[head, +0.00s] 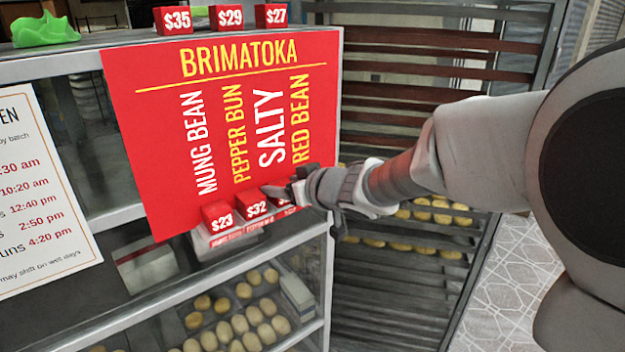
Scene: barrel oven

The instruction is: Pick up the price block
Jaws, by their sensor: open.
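Red price blocks with white numbers sit in two groups. On the small ledge at the front of the case are a $23 block (219,217), a $32 block (252,204) and a third block (284,201), whose number is mostly hidden by my gripper. On top of the case are a $35 block (173,20), a $29 block (226,17) and a $27 block (271,15). My gripper (298,196) is open and reaches in from the right, at the third ledge block. One finger shows above and beside that block; I cannot tell whether it touches.
A red BRIMATOKA menu board (150,120) stands right behind the ledge blocks. A glass display case (110,320) holds several buns below. A tall rack (400,120) with buns stands at right. A green cat figure (45,31) and a white schedule sign (40,190) are at left.

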